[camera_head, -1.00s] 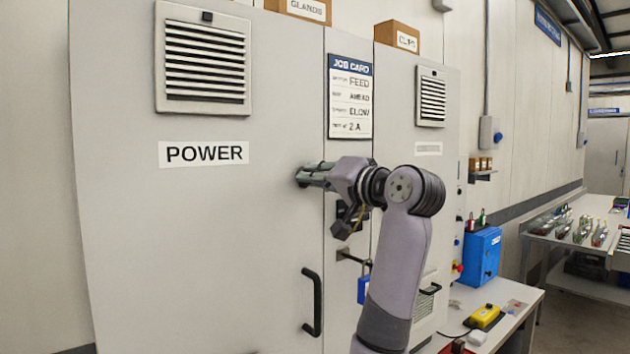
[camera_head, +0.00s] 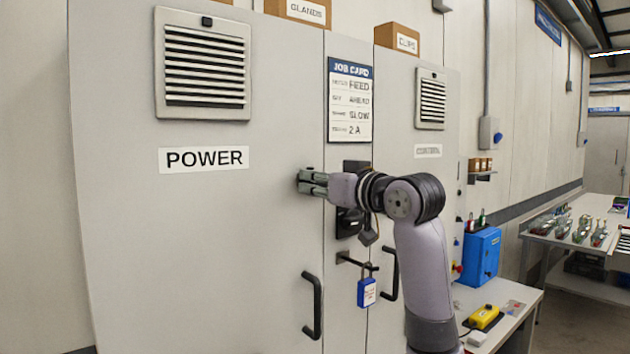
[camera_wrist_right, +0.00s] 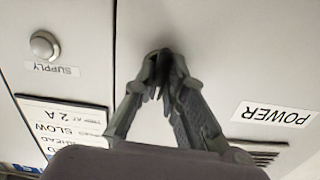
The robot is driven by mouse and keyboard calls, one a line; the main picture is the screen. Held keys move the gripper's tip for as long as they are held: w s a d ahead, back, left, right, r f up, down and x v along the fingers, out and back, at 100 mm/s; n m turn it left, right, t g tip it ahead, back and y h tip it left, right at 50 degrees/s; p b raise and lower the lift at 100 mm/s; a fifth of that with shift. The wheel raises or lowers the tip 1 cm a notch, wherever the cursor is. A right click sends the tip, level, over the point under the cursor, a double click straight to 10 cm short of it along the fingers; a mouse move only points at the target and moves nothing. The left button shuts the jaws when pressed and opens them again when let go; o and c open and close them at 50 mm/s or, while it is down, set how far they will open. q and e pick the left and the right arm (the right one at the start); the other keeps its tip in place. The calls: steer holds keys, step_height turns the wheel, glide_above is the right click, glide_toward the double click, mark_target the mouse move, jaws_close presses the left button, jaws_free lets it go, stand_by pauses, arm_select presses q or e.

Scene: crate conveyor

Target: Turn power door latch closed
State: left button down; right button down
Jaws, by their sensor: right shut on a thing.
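The power door (camera_head: 200,250) is a large grey cabinet door with a POWER label (camera_head: 204,159) and stands flush with the panel beside it. My right gripper (camera_head: 308,182) is at the door's right edge, right of and slightly below the label. In the right wrist view my right gripper (camera_wrist_right: 160,75) is shut, its fingers meeting around a small dark piece, the door latch (camera_wrist_right: 160,55). The fingers hide most of the latch, so its exact angle cannot be told. My left gripper is not in view.
A black door handle (camera_head: 315,305) is below my gripper. A blue padlock (camera_head: 366,291) hangs on the centre panel, with a job card (camera_head: 350,100) above. A SUPPLY knob (camera_wrist_right: 44,45) shows in the wrist view. A bench with a blue box (camera_head: 482,255) is at right.

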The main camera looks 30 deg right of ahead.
steer(key=shift+n, duration=0.4)
steer(key=c, duration=1.6)
jaws_free()
steer(key=shift+c, duration=0.2)
steer(key=s+d, duration=0.1)
steer(key=s, duration=1.1)
steer(key=shift+f, duration=0.1)
